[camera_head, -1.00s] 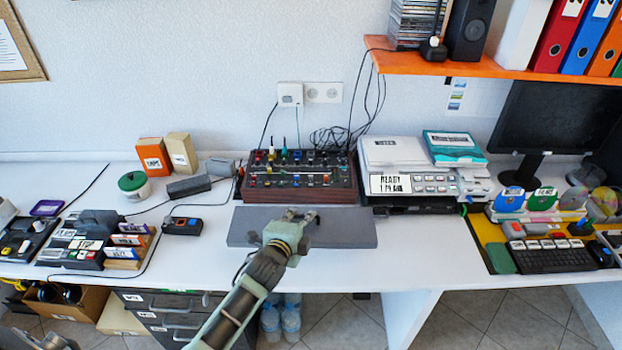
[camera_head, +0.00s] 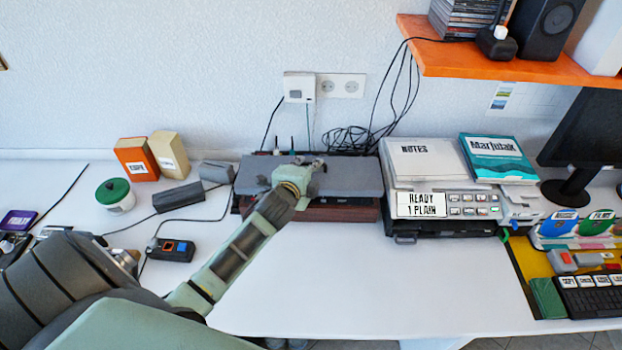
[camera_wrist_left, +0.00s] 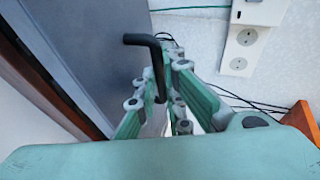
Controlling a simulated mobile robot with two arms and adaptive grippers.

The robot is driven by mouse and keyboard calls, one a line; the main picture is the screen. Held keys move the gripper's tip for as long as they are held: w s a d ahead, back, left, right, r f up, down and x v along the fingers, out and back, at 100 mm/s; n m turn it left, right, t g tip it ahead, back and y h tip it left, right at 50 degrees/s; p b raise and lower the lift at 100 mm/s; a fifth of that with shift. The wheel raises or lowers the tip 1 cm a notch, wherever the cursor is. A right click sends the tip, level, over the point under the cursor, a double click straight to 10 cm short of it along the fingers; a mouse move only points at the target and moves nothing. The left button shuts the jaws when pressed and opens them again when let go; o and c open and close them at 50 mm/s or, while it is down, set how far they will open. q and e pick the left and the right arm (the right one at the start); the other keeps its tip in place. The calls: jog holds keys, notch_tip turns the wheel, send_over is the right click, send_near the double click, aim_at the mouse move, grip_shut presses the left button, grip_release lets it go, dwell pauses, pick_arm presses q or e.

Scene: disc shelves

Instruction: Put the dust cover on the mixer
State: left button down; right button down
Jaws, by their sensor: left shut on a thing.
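The dust cover (camera_head: 345,178) is a flat grey panel with a dark handle (camera_wrist_left: 150,42). My left gripper (camera_head: 297,163) is shut on that handle, which shows between the fingers (camera_wrist_left: 158,98) in the left wrist view. The cover lies over the top of the mixer (camera_head: 345,211), a dark unit with a reddish-brown wooden front. My right gripper is not in view.
A printer (camera_head: 450,200) with a book and notes on top stands close on the right. Grey blocks (camera_head: 178,197), a green-lidded jar (camera_head: 115,196) and a small device (camera_head: 172,250) stand on the left. An orange shelf (camera_head: 500,60) hangs above right. The desk front is clear.

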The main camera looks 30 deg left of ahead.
pick_arm(q)
jog(key=shift+f, duration=0.85)
notch_tip(320, 180, down, 3)
jog(key=shift+w+r, duration=0.15)
jog(key=shift+f, duration=0.45)
jog(key=c, duration=1.9)
grip_release()
jog(key=shift+f, duration=0.1)
jog(key=shift+o, duration=0.2)
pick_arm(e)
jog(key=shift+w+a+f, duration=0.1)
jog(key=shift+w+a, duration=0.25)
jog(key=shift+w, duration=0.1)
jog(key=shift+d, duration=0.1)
